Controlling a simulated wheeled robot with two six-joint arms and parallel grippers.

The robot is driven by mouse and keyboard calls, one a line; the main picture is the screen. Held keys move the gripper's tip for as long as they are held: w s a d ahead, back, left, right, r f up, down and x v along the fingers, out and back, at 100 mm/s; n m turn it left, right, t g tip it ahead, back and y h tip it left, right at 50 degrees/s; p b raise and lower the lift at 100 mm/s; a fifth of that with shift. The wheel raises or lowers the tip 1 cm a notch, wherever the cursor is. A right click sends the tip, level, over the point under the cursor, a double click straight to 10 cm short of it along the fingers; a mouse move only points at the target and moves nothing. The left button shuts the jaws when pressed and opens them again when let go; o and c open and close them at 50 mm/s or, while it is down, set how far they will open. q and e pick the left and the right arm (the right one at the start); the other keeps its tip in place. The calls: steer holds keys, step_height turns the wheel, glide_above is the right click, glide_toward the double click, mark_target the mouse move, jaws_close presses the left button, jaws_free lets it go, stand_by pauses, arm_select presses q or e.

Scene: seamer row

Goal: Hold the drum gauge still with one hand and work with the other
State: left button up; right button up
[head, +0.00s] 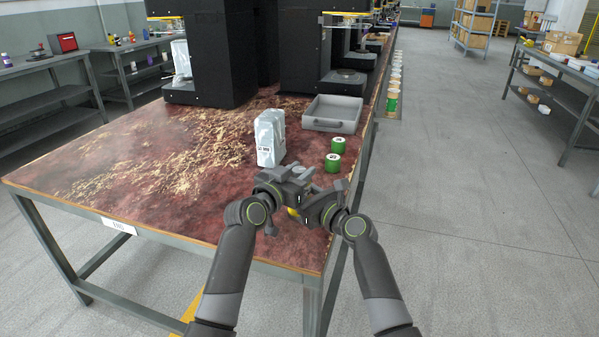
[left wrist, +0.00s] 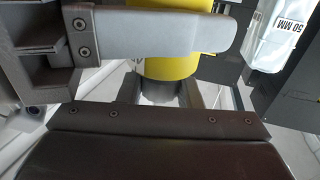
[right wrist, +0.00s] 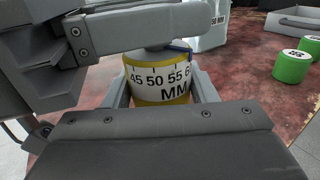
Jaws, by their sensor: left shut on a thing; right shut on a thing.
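The drum gauge (head: 293,211) is mostly hidden between my two grippers above the front of the table; only a bit of yellow shows in the head view. In the left wrist view its yellow body (left wrist: 170,68) sits between the fingers of my left gripper (head: 292,177), which is shut on it. In the right wrist view its white scale band (right wrist: 160,88) reads 45, 50, 55 and MM, with yellow edges. My right gripper (head: 325,203) is shut on the gauge too. A small dark blue piece shows at its top. The pointer reading cannot be made out.
A whitish packet labelled 50 MM (head: 270,140) stands on the table (head: 150,165) just beyond my grippers. Two green cylinders (head: 338,145) (head: 333,164) stand to the right of it. A grey tray (head: 333,125) and black machines (head: 220,55) are behind. The table's left part is clear.

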arm_select(q)
steer(key=shift+h, duration=0.3)
steer(key=m+g+h, duration=0.4)
steer(key=m+g, duration=0.1)
steer(key=shift+f+g+h, duration=0.1)
steer(key=shift+g+h, duration=0.2)
steer(key=shift+f+m+g+h, duration=0.1)
steer(key=shift+m+g+h, duration=0.5)
steer(key=shift+m+g, duration=0.7)
steer(key=shift+m+g+h, duration=0.6)
steer(key=shift+m+g, duration=0.2)
steer(key=shift+g, duration=0.9)
steer(key=shift+m+g, duration=0.4)
steer(key=shift+g, duration=0.2)
steer(key=o, duration=1)
steer(key=shift+a, duration=0.1)
steer(key=a, duration=0.4)
steer(key=s+a, duration=0.1)
steer(key=a, duration=0.6)
steer(key=shift+s+a, duration=0.25)
steer(key=shift+a, duration=0.15)
